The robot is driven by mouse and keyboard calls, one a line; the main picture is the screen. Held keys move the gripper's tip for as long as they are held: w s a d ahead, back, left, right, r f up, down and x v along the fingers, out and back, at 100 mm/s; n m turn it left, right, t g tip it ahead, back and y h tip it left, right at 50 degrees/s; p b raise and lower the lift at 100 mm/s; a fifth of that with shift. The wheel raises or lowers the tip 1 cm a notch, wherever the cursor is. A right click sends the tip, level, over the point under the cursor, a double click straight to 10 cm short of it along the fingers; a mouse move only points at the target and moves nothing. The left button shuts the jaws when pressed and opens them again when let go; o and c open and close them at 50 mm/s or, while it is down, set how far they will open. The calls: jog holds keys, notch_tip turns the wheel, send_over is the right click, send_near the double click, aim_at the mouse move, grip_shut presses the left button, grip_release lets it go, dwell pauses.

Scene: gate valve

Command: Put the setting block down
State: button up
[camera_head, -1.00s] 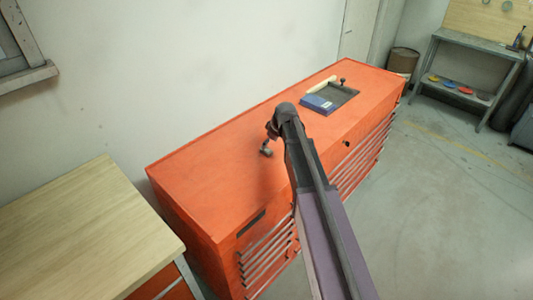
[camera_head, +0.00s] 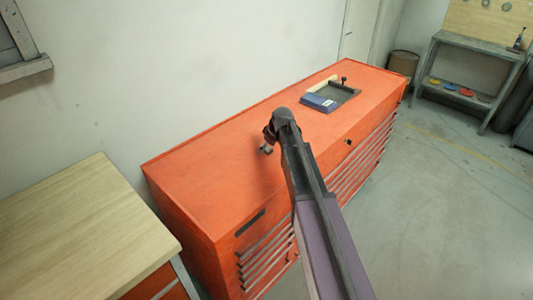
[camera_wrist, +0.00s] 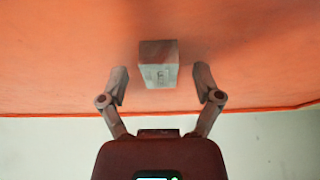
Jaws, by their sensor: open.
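The setting block (camera_wrist: 158,64) is a small grey block with a dark marking on its face. In the wrist view it is over the orange top of the tool cabinet (camera_wrist: 60,60), and it seems to rest on it. My gripper (camera_wrist: 161,76) is open, with one finger on each side of the block and a visible gap at both sides. In the head view my gripper (camera_head: 267,143) is low over the middle of the cabinet top (camera_head: 215,175), small and partly hidden by my arm. I cannot make out the block separately there.
A wooden-topped bench (camera_head: 85,225) stands at the left. A grey shelf unit (camera_head: 470,75) is at the far right. The cabinet top around my gripper is clear.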

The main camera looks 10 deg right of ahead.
dwell(0.6)
grip_shut()
